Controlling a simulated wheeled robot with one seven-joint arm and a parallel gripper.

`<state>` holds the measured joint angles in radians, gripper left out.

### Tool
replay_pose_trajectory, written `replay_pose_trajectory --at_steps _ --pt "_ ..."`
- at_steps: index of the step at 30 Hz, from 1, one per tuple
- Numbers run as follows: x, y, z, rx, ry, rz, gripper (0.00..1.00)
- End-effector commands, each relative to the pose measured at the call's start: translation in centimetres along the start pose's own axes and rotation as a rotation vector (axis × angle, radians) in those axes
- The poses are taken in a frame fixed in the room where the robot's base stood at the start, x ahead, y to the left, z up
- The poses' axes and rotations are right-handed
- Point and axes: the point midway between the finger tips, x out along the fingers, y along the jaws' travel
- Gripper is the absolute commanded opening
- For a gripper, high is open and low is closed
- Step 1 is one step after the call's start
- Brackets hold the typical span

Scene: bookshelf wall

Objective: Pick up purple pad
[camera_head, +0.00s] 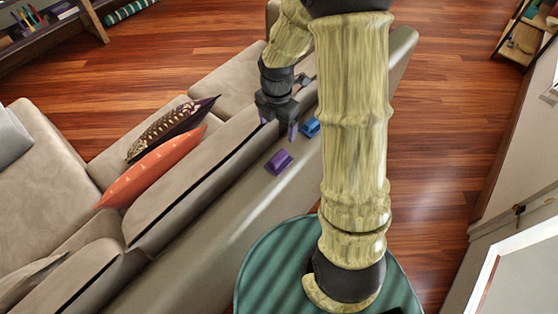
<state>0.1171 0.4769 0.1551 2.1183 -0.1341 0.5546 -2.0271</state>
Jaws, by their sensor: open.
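The purple pad (279,162) is a small block lying on the beige surface along the back of the sofa, near the middle of the picture. My gripper (279,128) is dark with purplish fingertips. It is open and points down just above the pad in the picture, with a visible gap between them. Nothing shows between the fingers. The exact height of the gripper over the surface cannot be told. The pad is fully in view.
A small blue object (310,127) lies close to the right of my gripper, partly beside my arm. A beige sofa (210,185) holds an orange cushion (152,168) and a dark patterned cushion (172,127). Shelves stand at the top corners. Wooden floor (440,130) is clear at right.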

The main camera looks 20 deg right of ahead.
Motion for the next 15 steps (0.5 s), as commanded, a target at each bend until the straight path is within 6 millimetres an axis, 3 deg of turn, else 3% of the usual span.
replay_pose_trajectory --at_steps 15 --pt "8.0 -0.2 0.0 0.002 0.003 -0.005 0.82"
